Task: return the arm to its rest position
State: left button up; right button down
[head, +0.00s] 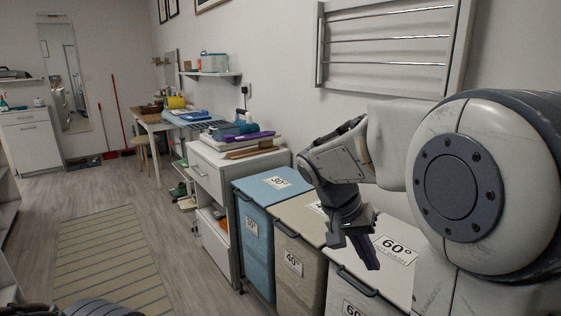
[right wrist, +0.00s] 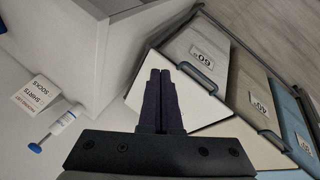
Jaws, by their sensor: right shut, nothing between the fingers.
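My right arm reaches in from the right in the head view, bent at the elbow. Its gripper (head: 366,252) points down over the laundry bins, above the white bin marked 60° (head: 398,268). In the right wrist view the two dark fingers of my right gripper (right wrist: 160,80) lie together, shut and empty. The same 60° bin shows beyond them in that view (right wrist: 187,58). At the bottom left edge of the head view a dark rounded part shows, probably mine. My left gripper is not seen.
A beige 40° bin (head: 299,262) and a blue 30° bin (head: 256,221) stand beside the white one. A white drawer cabinet (head: 208,190) is further left. A wall drying rack (head: 390,45) hangs above. The floor around the striped rug (head: 108,262) is open.

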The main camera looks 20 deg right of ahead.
jog(key=s+a+f+n+t+y, duration=0.1)
jog(key=s+a+f+n+y, duration=0.15)
jog(key=a+n, duration=0.45)
jog(key=s+a+f+n+t+y, duration=0.1)
jog(key=a+f+n, duration=0.15)
jog(key=a, duration=0.85)
jog(key=s+a+f+n+y, duration=0.35)
jog(key=s+a+n, duration=0.35)
jog(key=s+a, duration=0.3)
notch_tip(320, 180, up, 21)
jog(key=p, duration=2.1)
jog(key=shift+d+h, duration=0.15)
jog(key=shift+h, duration=0.25)
jog(key=shift+f, duration=0.1)
